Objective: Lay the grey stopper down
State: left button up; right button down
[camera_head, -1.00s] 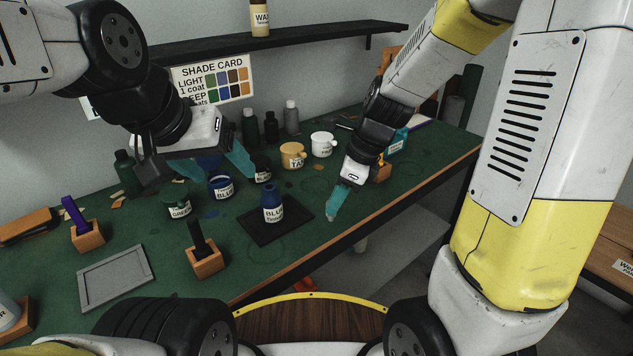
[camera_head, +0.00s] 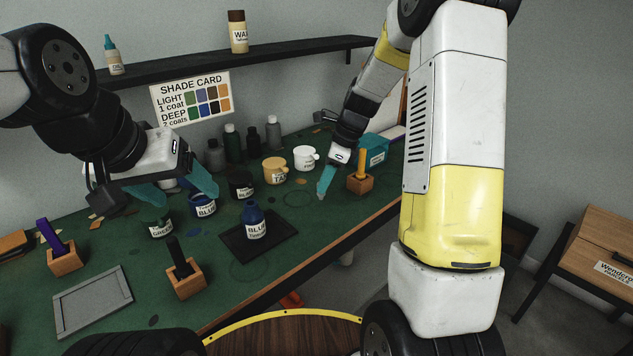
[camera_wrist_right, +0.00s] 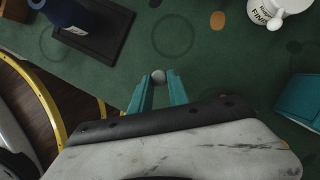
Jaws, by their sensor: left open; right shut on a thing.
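The grey stopper (camera_wrist_right: 158,76) is a small round thing between the fingertips of my right gripper (camera_wrist_right: 159,84) in the right wrist view. My right gripper (camera_head: 324,190) is shut on it; in the head view it points down over the green table, right of the blue bottle. The stopper is barely visible there. The blue bottle (camera_head: 254,224) stands upright on a black mat (camera_head: 283,232). My left gripper (camera_head: 170,188) is open, its fingers spread above the green pot (camera_head: 160,226) and the blue pot (camera_head: 204,206).
A teal box (camera_head: 375,150) is at the back right. Bare green table lies around the fingertips.

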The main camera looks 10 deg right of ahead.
jog(key=shift+f, duration=1.75)
jog(key=c, duration=1.3)
grip_release()
jog(key=shift+f, duration=0.1)
jog(key=v, duration=1.2)
jog(key=s+a+r+n+t, duration=0.2)
jog(key=s+r+n, duration=0.7)
jog(key=s+n, duration=0.25)
jog(key=s+n+t+h, duration=0.1)
jog(key=s+n+t, duration=0.2)
jog(key=s+n, duration=0.7)
jog(key=shift+s+a+r+n+h, duration=0.3)
jog(key=shift+s+r+n, duration=0.05)
jog(key=shift+s, duration=1.2)
